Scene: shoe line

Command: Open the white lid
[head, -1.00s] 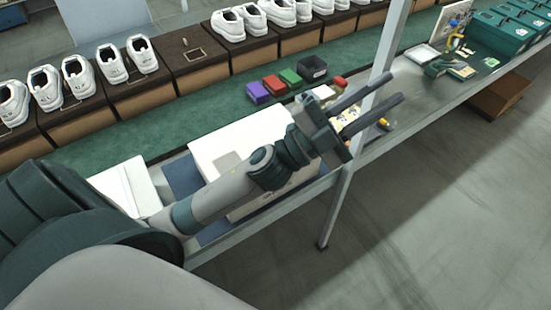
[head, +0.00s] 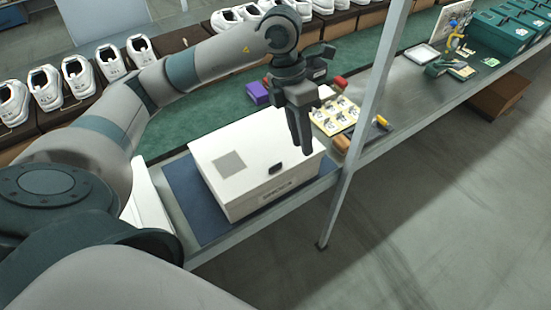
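The white box (head: 270,195) stands on a dark blue mat (head: 190,195) on the near bench. Its white lid (head: 250,140) lies flat and shut on top, with a grey square patch on it and a small dark oval near the front edge. My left gripper (head: 305,150) points down near the box's far right corner. It looks to be above the lid's height, apart from the box. Its fingers overlap in this view, so the gap between them is hidden. My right gripper is not in view.
A metal post (head: 360,140) rises just right of the box. A card with pictures (head: 338,116) and small tools lie beyond the gripper. A purple block (head: 257,93) sits on the green belt (head: 195,127). White shoes on brown boxes line the back.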

